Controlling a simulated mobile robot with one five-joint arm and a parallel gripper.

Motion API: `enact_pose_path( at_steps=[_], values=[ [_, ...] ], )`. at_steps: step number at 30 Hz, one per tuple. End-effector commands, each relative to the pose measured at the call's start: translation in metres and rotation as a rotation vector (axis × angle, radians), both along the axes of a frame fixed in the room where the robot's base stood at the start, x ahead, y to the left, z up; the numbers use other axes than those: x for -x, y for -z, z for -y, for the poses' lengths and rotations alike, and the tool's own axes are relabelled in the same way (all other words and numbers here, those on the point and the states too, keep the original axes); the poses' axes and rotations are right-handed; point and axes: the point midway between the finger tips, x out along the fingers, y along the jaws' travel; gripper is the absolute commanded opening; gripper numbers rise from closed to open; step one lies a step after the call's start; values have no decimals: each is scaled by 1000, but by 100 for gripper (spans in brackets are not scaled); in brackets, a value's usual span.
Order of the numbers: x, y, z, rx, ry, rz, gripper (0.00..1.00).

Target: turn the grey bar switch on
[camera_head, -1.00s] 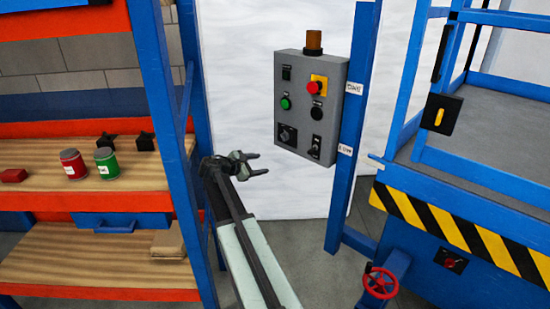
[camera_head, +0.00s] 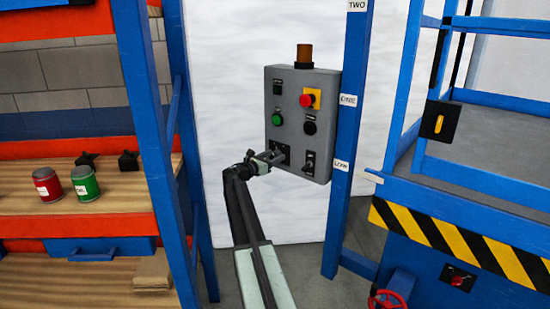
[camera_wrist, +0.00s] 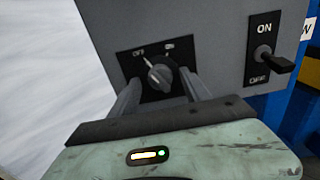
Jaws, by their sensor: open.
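The grey bar switch (camera_wrist: 160,76) is a round knob with a bar on a black plate, low on the left of the grey panel box. In the wrist view its white mark points up and left to the OFF label; the other label, at upper right, is too blurred to read. My gripper (camera_wrist: 158,86) is open, with one finger on each side of the knob. I cannot tell whether the fingers touch it. In the head view my gripper (camera_head: 274,157) is at the lower left of the panel box (camera_head: 292,137) and partly hides the switch.
A black lever switch (camera_wrist: 276,63) marked ON and OFF sits just right of the knob. Above are a red button (camera_head: 306,100), a green button (camera_head: 277,119) and a black button (camera_head: 310,127). A blue post (camera_head: 349,130) stands right of the box; a shelf rack (camera_head: 155,130) stands left.

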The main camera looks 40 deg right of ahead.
Motion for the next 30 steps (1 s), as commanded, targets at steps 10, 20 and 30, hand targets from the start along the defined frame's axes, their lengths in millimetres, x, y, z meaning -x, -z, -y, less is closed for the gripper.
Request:
enact_pose_path(
  at_steps=[10,20,30],
  values=[
    [1,0,4,0,1,1,30],
    [1,0,5,-1,2,11,0],
    [1,0,5,-15,3,167,0]
  ],
)
